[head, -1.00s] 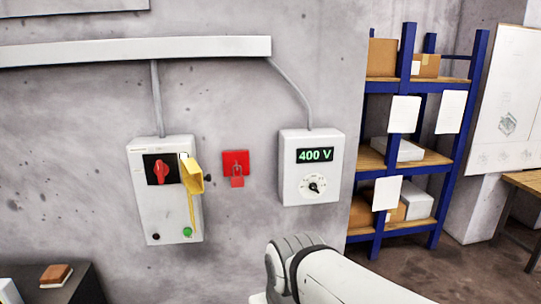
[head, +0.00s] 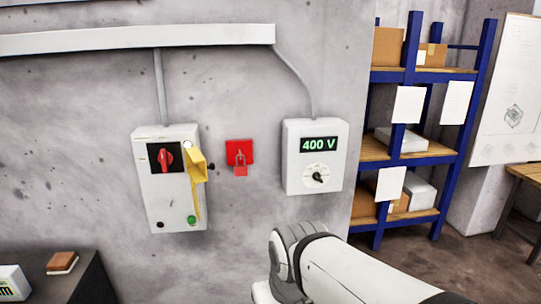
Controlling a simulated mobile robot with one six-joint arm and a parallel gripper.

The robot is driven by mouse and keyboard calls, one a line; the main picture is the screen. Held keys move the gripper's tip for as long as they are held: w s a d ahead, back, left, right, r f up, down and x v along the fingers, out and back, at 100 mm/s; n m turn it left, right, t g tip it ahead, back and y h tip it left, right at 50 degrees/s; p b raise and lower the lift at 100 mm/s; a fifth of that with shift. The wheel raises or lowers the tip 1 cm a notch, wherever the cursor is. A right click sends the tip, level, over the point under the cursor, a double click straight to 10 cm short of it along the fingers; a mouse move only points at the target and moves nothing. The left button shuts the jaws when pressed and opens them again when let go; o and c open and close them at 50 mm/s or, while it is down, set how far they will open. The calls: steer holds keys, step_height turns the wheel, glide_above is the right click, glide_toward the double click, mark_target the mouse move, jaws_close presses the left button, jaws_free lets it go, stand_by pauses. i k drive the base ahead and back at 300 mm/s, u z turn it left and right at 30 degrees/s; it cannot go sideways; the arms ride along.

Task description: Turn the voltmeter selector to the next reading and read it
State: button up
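The voltmeter (head: 296,160) is a white box on the grey wall, right of centre in the head view. Its dark display (head: 318,144) reads 400 V in green. Below the display is the selector (head: 318,177), a small black knob on a round white dial with marks too small to read. The knob's pointer looks turned toward the lower right. My arm shows at the bottom of the view, below the voltmeter. My gripper is not visible, and nothing visible touches the selector.
A white switch box (head: 152,205) with a red rotary handle (head: 166,157) and a yellow tag (head: 197,170) hangs to the left. A red padlock station (head: 239,152) is between the boxes. Blue shelving (head: 411,60) stands right. A dark cabinet (head: 88,280) is lower left.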

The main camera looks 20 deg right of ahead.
mark_target(316, 176)
steer(key=z, duration=2.6)
steer(key=i, duration=0.35)
steer(key=u, duration=2.75)
